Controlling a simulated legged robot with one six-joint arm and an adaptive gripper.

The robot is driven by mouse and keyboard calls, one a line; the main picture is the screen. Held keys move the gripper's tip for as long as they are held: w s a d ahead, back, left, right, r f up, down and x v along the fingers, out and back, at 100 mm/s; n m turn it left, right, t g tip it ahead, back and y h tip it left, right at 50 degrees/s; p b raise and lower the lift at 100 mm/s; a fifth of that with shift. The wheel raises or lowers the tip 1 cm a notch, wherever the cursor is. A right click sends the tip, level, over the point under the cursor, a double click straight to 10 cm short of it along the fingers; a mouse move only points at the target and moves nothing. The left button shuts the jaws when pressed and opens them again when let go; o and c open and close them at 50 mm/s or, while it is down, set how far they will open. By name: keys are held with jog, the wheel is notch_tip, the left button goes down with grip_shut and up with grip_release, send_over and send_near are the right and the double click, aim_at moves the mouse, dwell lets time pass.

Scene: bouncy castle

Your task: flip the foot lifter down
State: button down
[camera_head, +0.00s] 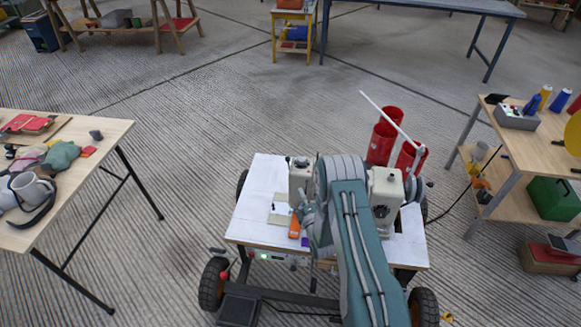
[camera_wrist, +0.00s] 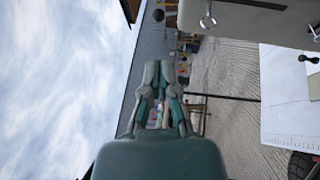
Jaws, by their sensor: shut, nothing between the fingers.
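A cream sewing machine (camera_head: 387,190) stands on a white-topped wheeled table (camera_head: 262,185). My teal arm covers its middle in the head view. Its left end (camera_head: 300,177) shows beside the arm. In the wrist view, part of its cream body (camera_wrist: 255,22) fills the upper right, with a small metal part (camera_wrist: 207,18) on it. I cannot tell whether that part is the foot lifter. My gripper (camera_wrist: 157,68) has its fingertips together, holds nothing, and is apart from the machine body in that view. In the head view my gripper (camera_head: 306,214) is near the machine's left end, partly hidden.
An orange item (camera_head: 294,226) lies on the white tabletop. Red cylinders (camera_head: 382,140) stand behind the machine, with a thin white rod (camera_head: 392,115) near them. Wooden workbenches stand at left (camera_head: 100,128) and right (camera_head: 535,150). The grooved floor between is mostly clear.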

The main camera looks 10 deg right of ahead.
aim_at(291, 171)
jog(key=w, duration=0.4)
jog(key=w+a+r, duration=0.1)
jog(key=w, duration=0.3)
jog(key=w+r, duration=0.1)
jog(key=w, duration=0.3)
jog(key=shift+a, duration=0.15)
